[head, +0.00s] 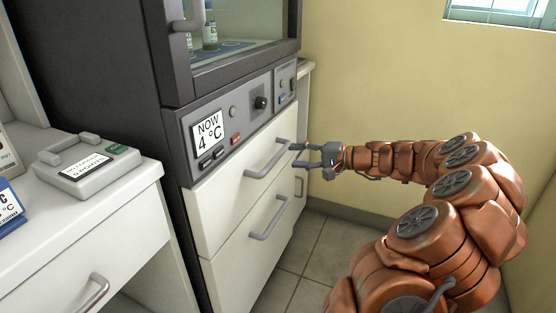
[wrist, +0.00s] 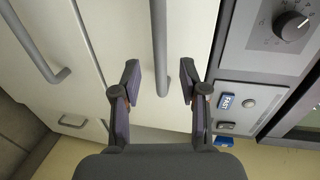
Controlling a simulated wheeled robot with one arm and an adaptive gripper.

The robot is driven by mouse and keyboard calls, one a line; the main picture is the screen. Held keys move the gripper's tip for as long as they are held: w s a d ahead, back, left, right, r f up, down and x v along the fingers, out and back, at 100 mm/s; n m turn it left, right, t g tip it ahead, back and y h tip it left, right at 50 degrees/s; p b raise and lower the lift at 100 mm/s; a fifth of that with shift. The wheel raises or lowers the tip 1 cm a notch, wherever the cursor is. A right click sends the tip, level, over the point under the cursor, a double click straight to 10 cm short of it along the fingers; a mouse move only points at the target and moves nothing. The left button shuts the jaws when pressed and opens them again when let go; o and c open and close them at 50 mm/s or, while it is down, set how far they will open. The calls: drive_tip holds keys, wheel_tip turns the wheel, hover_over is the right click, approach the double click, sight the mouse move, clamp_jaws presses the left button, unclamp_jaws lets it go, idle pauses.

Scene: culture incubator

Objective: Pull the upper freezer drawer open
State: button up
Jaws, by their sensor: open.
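The upper freezer drawer (head: 225,196) is white and sits below the control panel. It looks shut, flush with the lower drawer (head: 240,262). Its grey bar handle (head: 267,163) also shows in the wrist view (wrist: 160,45). My gripper (head: 298,155) is open at the right end of this handle. In the wrist view my gripper (wrist: 160,84) has its fingers on either side of the handle's end, with gaps on both sides. The fingers do not grip it. I cannot tell how deep the bar lies between them.
The control panel (head: 240,117) with "NOW 4 °C" is just above the drawer. The lower drawer's handle (head: 270,218) is below. A white counter (head: 90,205) with a grey device (head: 88,165) stands at left. The floor (head: 325,245) in front is clear.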

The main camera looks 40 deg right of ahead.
sight(279, 152)
drive_tip(key=b+x, duration=0.1)
drive_tip(key=x, duration=0.5)
drive_tip(key=shift+w+a, duration=0.2)
clamp_jaws()
idle(0.5)
